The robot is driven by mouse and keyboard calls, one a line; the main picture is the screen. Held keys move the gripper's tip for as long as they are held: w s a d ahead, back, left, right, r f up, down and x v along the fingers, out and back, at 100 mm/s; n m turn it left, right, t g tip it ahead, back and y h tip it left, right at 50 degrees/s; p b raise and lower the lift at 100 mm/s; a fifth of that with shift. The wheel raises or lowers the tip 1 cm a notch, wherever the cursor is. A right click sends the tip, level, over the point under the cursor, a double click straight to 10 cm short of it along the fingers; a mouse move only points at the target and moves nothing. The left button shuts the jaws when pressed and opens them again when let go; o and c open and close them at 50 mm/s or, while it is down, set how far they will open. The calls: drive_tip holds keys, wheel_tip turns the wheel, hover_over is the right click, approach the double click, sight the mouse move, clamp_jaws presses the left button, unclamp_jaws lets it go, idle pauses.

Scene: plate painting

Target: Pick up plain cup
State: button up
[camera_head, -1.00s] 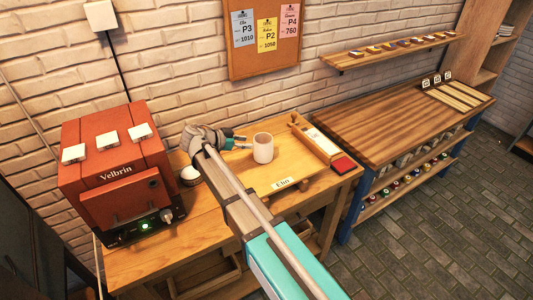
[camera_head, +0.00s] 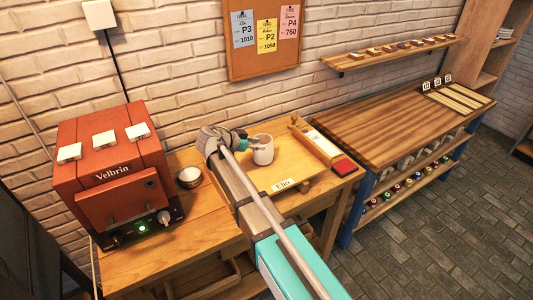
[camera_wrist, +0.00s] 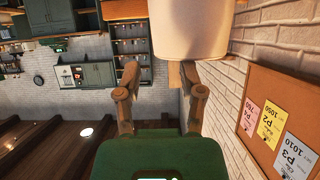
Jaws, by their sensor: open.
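The plain cup (camera_head: 264,154) is a cream, straight-sided cup standing upright on the wooden board on the table. My gripper (camera_head: 250,142) is at its left side, very close to it, and a finger overlaps its side in the head view. In the wrist view the cup (camera_wrist: 178,30) fills the top middle, just past the fingertips, set toward the right finger. My gripper (camera_wrist: 160,72) is open, with its two fingers apart and nothing held between them. I cannot tell whether a finger touches the cup.
A red Velbrin oven (camera_head: 113,170) stands at the left, with a small bowl (camera_head: 189,177) beside it. The brick wall is behind.

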drive_tip(key=shift+b+x, duration=0.7)
drive_tip(key=shift+x, duration=1.3)
clamp_jaws()
